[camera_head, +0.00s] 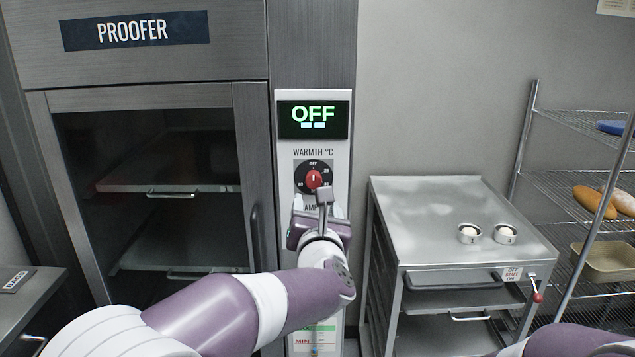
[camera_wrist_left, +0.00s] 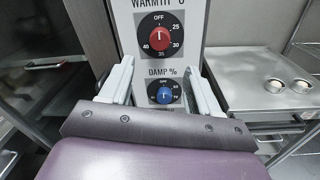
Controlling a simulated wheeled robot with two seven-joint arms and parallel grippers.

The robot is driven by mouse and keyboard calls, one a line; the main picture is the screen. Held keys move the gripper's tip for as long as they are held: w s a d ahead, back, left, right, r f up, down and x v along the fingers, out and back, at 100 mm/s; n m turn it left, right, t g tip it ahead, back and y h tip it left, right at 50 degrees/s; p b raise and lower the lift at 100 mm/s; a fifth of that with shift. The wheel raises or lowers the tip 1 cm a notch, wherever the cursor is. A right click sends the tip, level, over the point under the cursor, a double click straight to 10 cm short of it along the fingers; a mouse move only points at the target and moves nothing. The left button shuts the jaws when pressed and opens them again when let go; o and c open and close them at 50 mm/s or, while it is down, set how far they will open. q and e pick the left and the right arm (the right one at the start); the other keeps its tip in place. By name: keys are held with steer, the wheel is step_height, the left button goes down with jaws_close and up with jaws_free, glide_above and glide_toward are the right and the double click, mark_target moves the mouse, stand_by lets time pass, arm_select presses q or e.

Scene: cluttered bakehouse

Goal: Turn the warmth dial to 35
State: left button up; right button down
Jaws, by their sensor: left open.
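The warmth dial (camera_head: 313,179) is a red knob on a black scale plate, under a green display (camera_head: 313,119) that reads OFF. In the left wrist view the warmth dial (camera_wrist_left: 159,37) has its white mark pointing up at OFF, with 25, 30, 35 and 40 around it. My left gripper (camera_head: 324,200) is in front of the panel, just below the warmth dial, and looks apart from it. In the left wrist view its jaws (camera_wrist_left: 160,88) are open and empty, with the blue damp dial (camera_wrist_left: 164,95) seen between them. My right gripper is not in view.
The proofer door (camera_head: 150,190) with its handle is left of the panel. A steel cart (camera_head: 450,215) with two small white cups stands at the right. A wire rack (camera_head: 575,180) with bread is farther right. A steel counter (camera_head: 30,300) is at lower left.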

mark_target(313, 185)
arm_select(q)
steer(key=w+p, duration=0.1)
steer(key=w, duration=0.2)
steer(key=w+p, duration=0.1)
steer(key=w, duration=0.1)
steer(key=w+p, duration=0.1)
steer(key=w, duration=0.2)
steer(key=shift+w+a+r, duration=0.15)
steer(key=shift+w+a, duration=0.1)
steer(key=shift+w, duration=0.05)
steer(key=shift+w+f, duration=0.2)
steer(key=shift+w, duration=0.25)
steer(key=shift+s, duration=0.1)
steer(key=c, duration=1)
